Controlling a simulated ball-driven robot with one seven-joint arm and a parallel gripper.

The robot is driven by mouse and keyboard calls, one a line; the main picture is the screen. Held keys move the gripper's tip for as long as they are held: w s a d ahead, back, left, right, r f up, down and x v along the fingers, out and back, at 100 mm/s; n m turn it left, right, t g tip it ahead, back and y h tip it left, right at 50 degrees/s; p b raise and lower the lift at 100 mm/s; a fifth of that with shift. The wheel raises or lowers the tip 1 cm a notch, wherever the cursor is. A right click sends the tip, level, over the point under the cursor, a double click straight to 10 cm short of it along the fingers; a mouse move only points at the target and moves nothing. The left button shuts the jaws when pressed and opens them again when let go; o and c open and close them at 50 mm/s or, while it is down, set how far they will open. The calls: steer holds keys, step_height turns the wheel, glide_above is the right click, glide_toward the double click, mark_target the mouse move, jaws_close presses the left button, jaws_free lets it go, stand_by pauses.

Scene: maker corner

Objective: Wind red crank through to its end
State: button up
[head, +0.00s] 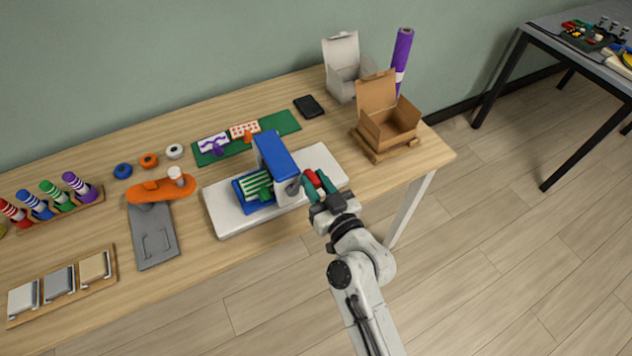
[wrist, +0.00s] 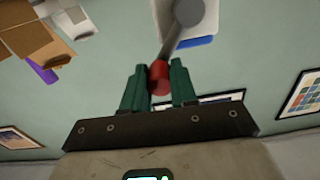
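The red crank knob (head: 312,177) sits on the right side of a blue and white machine (head: 275,158). In the wrist view, the red knob (wrist: 160,76) is at the lower end of a grey crank arm (wrist: 173,42), which runs up to a round grey hub (wrist: 189,12). My gripper (head: 317,182) reaches the knob from the lower right. In the wrist view, my gripper's green fingers (wrist: 160,84) stand on both sides of the knob, against it, with no clear gap. The fingers hide part of the knob in the head view.
The machine stands on a white board (head: 228,215) on the wooden table. An open cardboard box (head: 388,122) and a purple roll (head: 402,55) are at the back right. A green mat (head: 285,122) lies behind the machine. Floor is free in front of the table.

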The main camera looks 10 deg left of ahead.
jaws_close()
steer(key=shift+a, duration=0.1)
stand_by(0.3)
